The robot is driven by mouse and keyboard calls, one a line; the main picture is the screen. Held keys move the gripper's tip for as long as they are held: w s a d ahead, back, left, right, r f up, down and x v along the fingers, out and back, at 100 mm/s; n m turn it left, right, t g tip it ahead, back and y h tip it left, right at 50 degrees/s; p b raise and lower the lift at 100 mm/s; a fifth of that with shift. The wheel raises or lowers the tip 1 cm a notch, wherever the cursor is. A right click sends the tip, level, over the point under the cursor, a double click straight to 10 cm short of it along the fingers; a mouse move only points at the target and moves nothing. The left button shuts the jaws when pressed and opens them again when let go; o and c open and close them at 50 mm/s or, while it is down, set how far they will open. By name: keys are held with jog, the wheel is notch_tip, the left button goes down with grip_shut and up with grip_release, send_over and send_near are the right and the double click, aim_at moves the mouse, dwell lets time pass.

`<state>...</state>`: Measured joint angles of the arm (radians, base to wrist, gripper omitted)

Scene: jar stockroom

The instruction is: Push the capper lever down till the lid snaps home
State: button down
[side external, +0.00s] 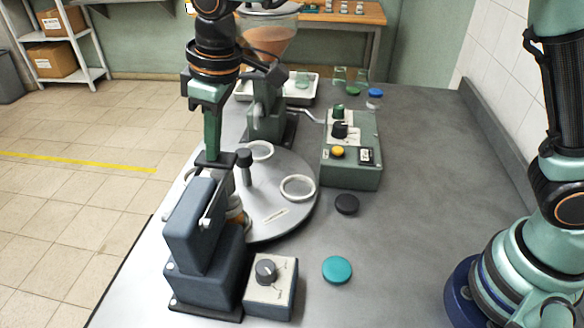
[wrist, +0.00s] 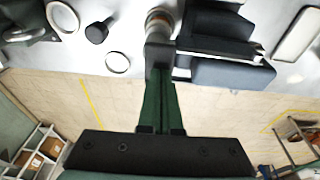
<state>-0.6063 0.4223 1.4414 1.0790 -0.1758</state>
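The capper (side external: 205,265) is a dark blue-grey machine at the near left edge of the bench, with a tall slanted upper body. A thin pale bar (side external: 209,207) on its side looks like the lever, tilted up. A jar (side external: 236,215) with orange contents stands beside the capper, mostly hidden. Its round top also shows in the wrist view (wrist: 158,17). My gripper (side external: 213,160) points down just above and behind the capper. Its green fingers lie together, shut, with dark tips near the jar in the wrist view (wrist: 158,52). I cannot tell whether they touch the lever.
A grey turntable (side external: 278,226) with white rings and a black-knobbed post (side external: 245,160) is close beside my gripper. A dial box (side external: 270,285), green control box (side external: 350,165), black lid (side external: 346,204) and teal lid (side external: 337,270) stand rightward.

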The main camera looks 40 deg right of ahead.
jog(key=shift+f, duration=0.1)
jog(key=shift+r, duration=2.3)
jog(key=shift+r, duration=2.5)
jog(key=s+d+r+m+t, duration=0.1)
jog(key=d+r+m, duration=0.1)
jog(key=d, duration=0.8)
jog(key=s+d+f+m+t, duration=0.1)
jog(key=s+d+f+m, duration=0.1)
jog(key=s+d, duration=0.2)
jog(key=s+d+f+m+t, duration=0.1)
jog(key=s+d+f+m, duration=0.1)
jog(key=d, duration=0.6)
jog(key=s+d+f+m+h, duration=0.1)
jog(key=s+d+f+m, duration=0.2)
jog(key=s+d, duration=0.3)
jog(key=shift+d+f+t, duration=0.4)
jog(key=shift+f, duration=0.1)
